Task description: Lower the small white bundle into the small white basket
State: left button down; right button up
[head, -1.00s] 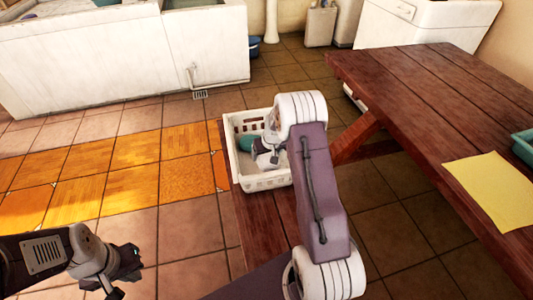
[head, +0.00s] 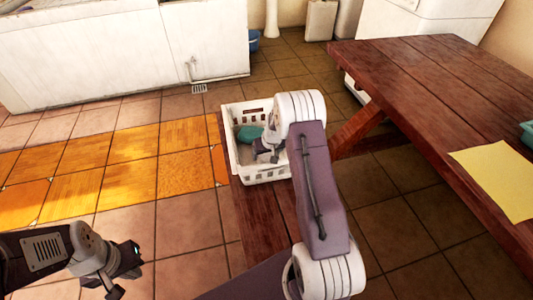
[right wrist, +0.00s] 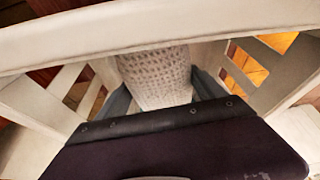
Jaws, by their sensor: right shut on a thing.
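The small white basket (head: 266,172), with slotted sides, stands on the dark red bench in the middle of the head view. My right gripper (head: 262,152) reaches down inside it. In the right wrist view, my right gripper (right wrist: 155,98) is shut on the white bundle (right wrist: 153,72), a textured, waffle-like roll. Slotted basket walls (right wrist: 100,30) surround it there. Whether the bundle touches the basket floor is hidden. A teal thing (head: 249,133) lies in the basket beside the gripper. My left gripper (head: 124,275) hangs empty at lower left, its fingers apart.
The bench (head: 262,222) runs beside a dark red table (head: 430,95) on the right. A yellow sheet (head: 497,178) and part of a teal container (head: 528,132) are on the table. A white washbasin block (head: 120,55) stands at the back left. The tiled floor at left is clear.

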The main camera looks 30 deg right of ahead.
aim_at(268, 155)
jog(key=shift+f+b, duration=1.8)
jog(key=shift+f, duration=0.3)
dwell(1.2)
jog(key=o, duration=1.5)
jog(key=p+v, duration=0.3)
jog(key=v, duration=0.5)
jog(key=shift+r, duration=0.1)
jog(key=shift+s+a+r+p, duration=0.1)
jog(key=shift+s+r+p, duration=0.15)
jog(key=shift+r+p, duration=0.15)
